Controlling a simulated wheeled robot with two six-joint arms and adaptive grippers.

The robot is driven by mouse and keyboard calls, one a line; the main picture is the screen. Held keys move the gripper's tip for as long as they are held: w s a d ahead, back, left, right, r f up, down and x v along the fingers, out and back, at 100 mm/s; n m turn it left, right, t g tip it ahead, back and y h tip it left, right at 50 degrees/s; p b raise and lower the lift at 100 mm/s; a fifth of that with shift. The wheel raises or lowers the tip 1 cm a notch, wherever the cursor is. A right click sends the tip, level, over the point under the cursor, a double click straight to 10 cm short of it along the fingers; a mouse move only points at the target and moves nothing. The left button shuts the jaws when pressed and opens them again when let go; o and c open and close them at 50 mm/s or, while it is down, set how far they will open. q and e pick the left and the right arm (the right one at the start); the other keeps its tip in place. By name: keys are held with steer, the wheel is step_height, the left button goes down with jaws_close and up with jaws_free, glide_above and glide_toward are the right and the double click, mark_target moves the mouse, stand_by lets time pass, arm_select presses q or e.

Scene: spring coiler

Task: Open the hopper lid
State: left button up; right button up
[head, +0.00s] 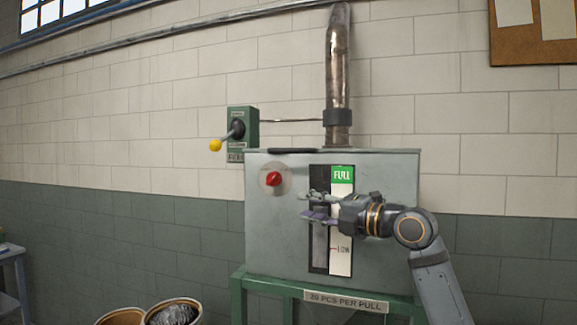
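The hopper (282,242) is a grey metal box in the middle of the head view. Its lid (385,151) shows only as a thin, flat edge along the top and looks closed. A dark strip (292,151), possibly a handle, lies at the lid's front left. My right gripper (306,205) is in front of the hopper's front face, below the lid, pointing left across the level window. Its two fingers are apart with nothing seen between them. Whether it touches the face cannot be told. My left gripper is out of view.
A red knob (273,179) is on the hopper's front left. A green lever box (243,127) with a yellow ball handle (215,145) is on the wall. A pipe (339,80) rises behind the lid. Round bins (174,305) stand at lower left.

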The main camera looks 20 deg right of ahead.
mark_target(289, 150)
steer(key=s+d+r+n+t+y, duration=0.15)
steer(key=s+r+n, duration=0.25)
steer(key=r, duration=0.7)
steer(key=shift+y, duration=0.25)
steer(key=p+x, duration=0.6)
steer(key=x, duration=0.3)
steer(key=shift+w, duration=0.3)
steer(key=shift+w+a+f+p, duration=0.1)
steer(key=shift+w+a+p, duration=0.2)
steer(key=shift+w, duration=0.15)
steer(key=shift+d+f, duration=0.1)
steer(key=shift+c, duration=0.3)
jaws_close()
